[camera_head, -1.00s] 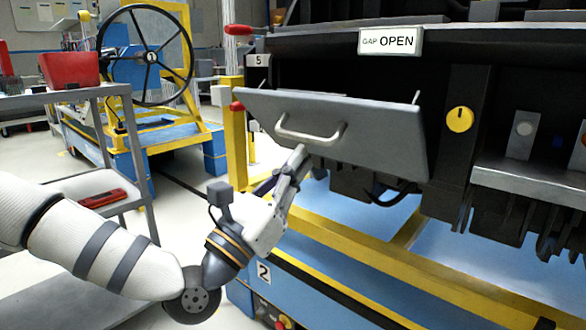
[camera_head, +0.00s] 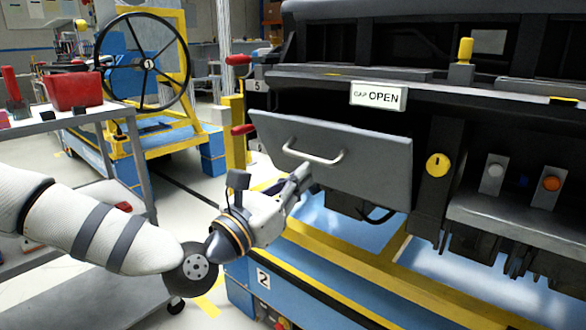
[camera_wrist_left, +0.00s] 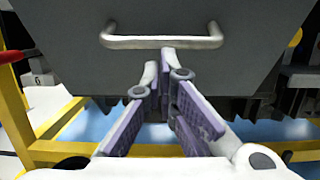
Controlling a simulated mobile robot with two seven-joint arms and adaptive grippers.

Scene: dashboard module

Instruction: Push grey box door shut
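The grey box door (camera_head: 365,170) is a flat panel with a light bar handle (camera_head: 315,158), on the front of the dark dashboard module. It hangs steeply, its lower edge swung somewhat outward. My left gripper (camera_head: 302,174) is at the door's lower left, below the handle. In the left wrist view, its fingertips (camera_wrist_left: 160,68) are together with nothing between them, just under the handle (camera_wrist_left: 162,42) and in front of the door (camera_wrist_left: 240,70). Whether they touch the door I cannot tell. My right gripper is not in view.
A yellow knob (camera_head: 437,165) and a shelf with buttons (camera_head: 551,184) are right of the door. Yellow and blue frame rails (camera_head: 345,290) run below. A grey cart with a red bin (camera_head: 72,91) stands at left.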

